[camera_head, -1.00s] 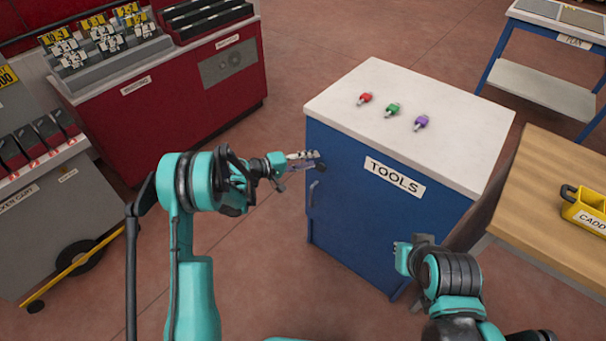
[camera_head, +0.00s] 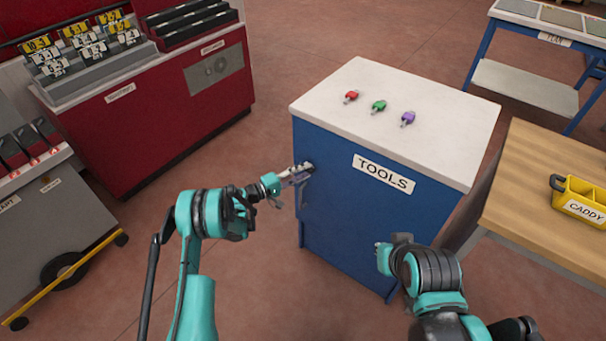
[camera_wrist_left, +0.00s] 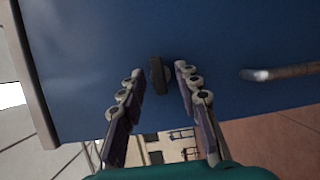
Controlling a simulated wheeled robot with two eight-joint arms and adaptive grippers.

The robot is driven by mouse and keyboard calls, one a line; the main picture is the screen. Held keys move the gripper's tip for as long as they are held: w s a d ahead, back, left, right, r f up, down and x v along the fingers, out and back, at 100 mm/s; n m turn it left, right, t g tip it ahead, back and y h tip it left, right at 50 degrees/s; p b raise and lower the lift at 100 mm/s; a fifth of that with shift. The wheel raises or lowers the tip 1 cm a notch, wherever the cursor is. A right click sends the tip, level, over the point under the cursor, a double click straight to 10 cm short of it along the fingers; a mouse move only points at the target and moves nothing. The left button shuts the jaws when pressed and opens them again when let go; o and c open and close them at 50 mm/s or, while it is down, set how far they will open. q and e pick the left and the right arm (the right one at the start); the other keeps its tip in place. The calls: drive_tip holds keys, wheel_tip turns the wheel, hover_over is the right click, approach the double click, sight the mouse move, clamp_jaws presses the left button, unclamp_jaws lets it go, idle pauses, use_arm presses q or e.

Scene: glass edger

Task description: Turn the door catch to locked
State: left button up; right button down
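The blue TOOLS cabinet (camera_head: 350,210) has a white top and stands in front of me. Its dark door catch (camera_wrist_left: 157,75) shows in the left wrist view as a narrow bar standing lengthwise in the picture. My left gripper (camera_wrist_left: 160,75) is open, with one finger on each side of the catch and a gap on both sides. In the head view my left gripper (camera_head: 300,174) is at the door's upper left, and the catch (camera_head: 310,168) is partly hidden by it. My right gripper (camera_head: 380,247) is low in front of the cabinet; its fingers are mostly hidden.
A door handle (camera_wrist_left: 285,73) is right of the catch in the left wrist view. Red, green and purple keys (camera_head: 379,106) lie on the cabinet top. A wooden table with a yellow caddy (camera_head: 580,200) stands at right. A red cabinet (camera_head: 160,110) stands at back left.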

use_arm(q)
drive_tip(key=shift+w+d, duration=0.15)
drive_tip(key=shift+d, duration=0.05)
clamp_jaws()
drive_tip(key=shift+r, duration=0.1)
drive_tip(key=m+y, duration=0.2)
drive_tip(key=m, duration=0.1)
drive_tip(key=m+y, duration=0.2)
drive_tip(key=m, duration=0.2)
drive_tip(key=m+y, duration=0.2)
drive_tip(key=m, duration=0.2)
drive_tip(key=shift+s+d+r+t, duration=0.2)
drive_tip(key=shift+d+r+t, duration=0.1)
drive_tip(key=shift+t, duration=0.1)
drive_tip(key=shift+m+t+y, duration=0.5)
drive_tip(key=shift+m+y, duration=0.2)
drive_tip(key=shift+m, duration=0.5)
